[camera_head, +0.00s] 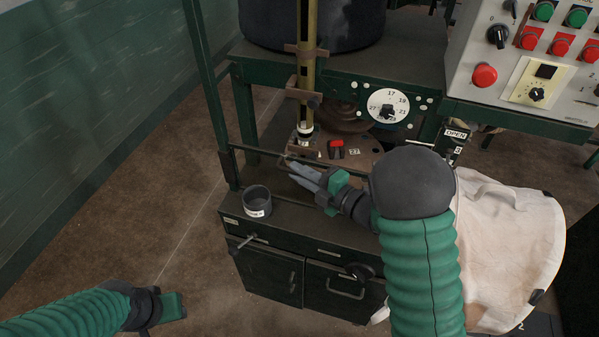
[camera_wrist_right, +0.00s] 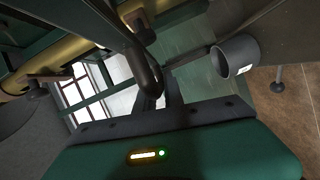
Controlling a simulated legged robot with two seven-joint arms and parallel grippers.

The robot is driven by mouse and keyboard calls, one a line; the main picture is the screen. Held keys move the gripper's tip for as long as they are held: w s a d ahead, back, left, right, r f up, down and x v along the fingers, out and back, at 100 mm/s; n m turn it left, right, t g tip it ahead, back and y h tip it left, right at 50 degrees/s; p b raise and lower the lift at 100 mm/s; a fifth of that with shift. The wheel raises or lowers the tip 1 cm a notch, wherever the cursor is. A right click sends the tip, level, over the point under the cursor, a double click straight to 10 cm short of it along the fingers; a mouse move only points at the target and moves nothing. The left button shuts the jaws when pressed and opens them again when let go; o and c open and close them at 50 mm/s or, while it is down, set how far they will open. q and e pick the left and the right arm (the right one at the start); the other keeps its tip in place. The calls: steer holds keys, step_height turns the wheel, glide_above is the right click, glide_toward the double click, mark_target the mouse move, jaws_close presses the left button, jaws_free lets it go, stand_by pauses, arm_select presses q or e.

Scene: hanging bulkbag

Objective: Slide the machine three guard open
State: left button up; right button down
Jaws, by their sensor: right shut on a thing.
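The machine three guard shows as a dark horizontal bar (camera_head: 262,153) across the front of the machine, above the cabinet top. A label reading OPEN (camera_head: 456,132) is at the right end of the front, partly beside my right arm. My right gripper (camera_head: 293,168) reaches to the bar's left half and is shut on a dark, rounded handle (camera_wrist_right: 146,72), seen close up in the right wrist view. The fingers hide part of the handle. My left gripper (camera_head: 172,305) is low at the left over the floor, away from the machine; its jaw gap is unclear.
A dark cup (camera_head: 257,201) stands on the cabinet top left of my right gripper. A red-buttoned control panel (camera_head: 520,60) is at the upper right. A dial (camera_head: 387,107) sits behind the guard. Floor at left is clear.

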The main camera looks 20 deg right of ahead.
step_height(320, 180, up, 39)
steer(key=p, duration=2.1)
steer(key=shift+f, duration=0.15)
steer(key=c, duration=1.5)
jaws_free()
steer(key=shift+o, duration=0.2)
steer(key=b+v, duration=0.3)
steer(key=v, duration=1.3)
steer(key=shift+s+d+b, duration=0.3)
steer(key=shift+b, duration=0.05)
steer(key=shift+f, duration=0.1)
